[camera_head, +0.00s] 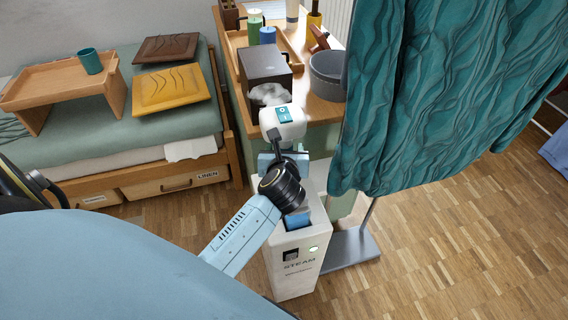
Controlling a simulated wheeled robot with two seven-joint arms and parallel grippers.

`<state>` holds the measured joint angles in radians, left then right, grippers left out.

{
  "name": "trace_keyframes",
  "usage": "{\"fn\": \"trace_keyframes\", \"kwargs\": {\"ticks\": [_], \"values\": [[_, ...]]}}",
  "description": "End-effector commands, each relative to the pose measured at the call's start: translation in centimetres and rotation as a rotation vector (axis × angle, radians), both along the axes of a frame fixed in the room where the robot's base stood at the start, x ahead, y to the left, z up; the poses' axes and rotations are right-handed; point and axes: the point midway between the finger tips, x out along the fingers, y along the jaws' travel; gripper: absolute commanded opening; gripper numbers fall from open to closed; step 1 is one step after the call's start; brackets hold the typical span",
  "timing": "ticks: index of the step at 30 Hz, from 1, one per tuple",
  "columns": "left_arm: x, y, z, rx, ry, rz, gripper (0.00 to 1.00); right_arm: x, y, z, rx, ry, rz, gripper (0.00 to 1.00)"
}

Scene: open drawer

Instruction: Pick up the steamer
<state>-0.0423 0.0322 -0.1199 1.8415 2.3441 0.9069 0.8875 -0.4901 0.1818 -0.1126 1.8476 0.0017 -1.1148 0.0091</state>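A white box lettered STEAM (298,262) stands upright on the floor, with a green light and a blue part at its top. A white rounded piece with a teal panel (284,116), which looks like the steamer's head, shows above it in front of the table edge. My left arm comes in from the lower left and crosses over the box's top. My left gripper (280,146) is at the lower end of the white piece, overlapping it. Whether its fingers are closed on it is hidden. My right gripper is not in view.
A wooden table (322,106) behind holds a dark box (264,66), a grey pot (327,76) and a tray (236,40). A teal curtain (440,100) hangs close at right, above a grey stand base (345,250). A bed (130,135) stands left.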

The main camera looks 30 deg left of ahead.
Motion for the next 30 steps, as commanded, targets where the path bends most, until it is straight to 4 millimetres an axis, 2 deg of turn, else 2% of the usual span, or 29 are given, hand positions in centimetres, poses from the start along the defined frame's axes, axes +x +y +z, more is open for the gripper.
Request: {"fn": "trace_keyframes", "kwargs": {"ticks": [3,16,30], "values": [[-0.01,-0.01,0.04,0.000,0.000,0.000,0.58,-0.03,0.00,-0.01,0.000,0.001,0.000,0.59],[-0.03,-0.03,0.03,0.000,0.000,0.000,0.01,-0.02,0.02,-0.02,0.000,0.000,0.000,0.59],[0.04,-0.04,0.76,0.001,-0.004,-0.001,0.00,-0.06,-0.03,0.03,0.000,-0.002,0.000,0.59]]}}
